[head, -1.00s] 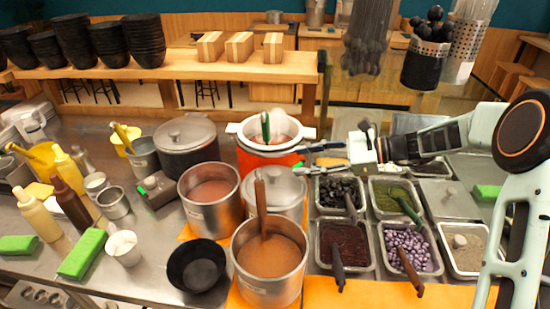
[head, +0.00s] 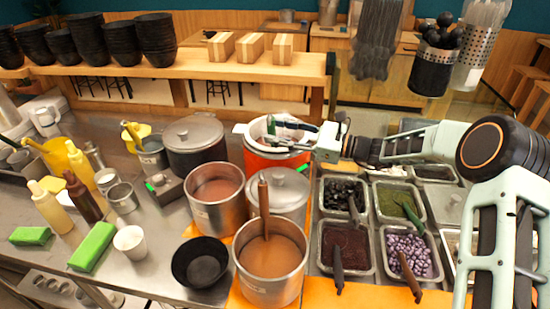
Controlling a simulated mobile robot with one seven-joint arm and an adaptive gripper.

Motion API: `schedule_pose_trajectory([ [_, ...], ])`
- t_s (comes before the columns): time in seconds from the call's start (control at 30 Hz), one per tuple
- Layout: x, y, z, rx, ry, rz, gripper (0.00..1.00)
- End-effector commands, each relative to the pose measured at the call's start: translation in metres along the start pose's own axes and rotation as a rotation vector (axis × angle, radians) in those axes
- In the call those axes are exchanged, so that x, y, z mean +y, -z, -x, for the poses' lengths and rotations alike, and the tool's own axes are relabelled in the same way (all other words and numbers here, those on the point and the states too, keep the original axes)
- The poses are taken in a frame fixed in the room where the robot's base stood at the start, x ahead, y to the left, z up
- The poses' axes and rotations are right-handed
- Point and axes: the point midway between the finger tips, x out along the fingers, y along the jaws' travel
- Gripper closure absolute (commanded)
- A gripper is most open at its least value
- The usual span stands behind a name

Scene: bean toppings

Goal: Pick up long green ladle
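A long green ladle stands in the orange pot (head: 262,159) with the white rim; its green handle (head: 270,124) rises above the rim. My gripper (head: 280,134) reaches in from the right over this pot, fingers pointing left. Its dark fingers look spread apart, one above the other, with the tips close to the handle. I cannot tell whether they touch it. The ladle's lower end is hidden inside the pot.
A steel pot of brown soup (head: 270,268) with a brown-handled ladle stands in front, beside a lidded pot (head: 280,190). Topping pans (head: 348,225) with several utensils, one green-handled (head: 411,215), lie below my arm. A black bowl (head: 200,262) sits front left.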

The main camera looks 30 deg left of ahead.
Motion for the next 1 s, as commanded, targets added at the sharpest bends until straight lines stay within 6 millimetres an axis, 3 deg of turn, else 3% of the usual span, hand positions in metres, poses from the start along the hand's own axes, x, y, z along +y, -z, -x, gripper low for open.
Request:
schedule_pose_trajectory([
  [0.13, -0.001, -0.001, -0.017, 0.001, 0.001, 0.000, 0.61],
  [0.4, 0.000, 0.001, -0.020, 0.001, 0.001, 0.000, 0.61],
  [0.77, 0.000, 0.000, -0.019, 0.001, 0.001, 0.001, 1.00],
  [1.0, -0.001, 0.000, -0.020, 0.001, 0.001, 0.001, 1.00],
])
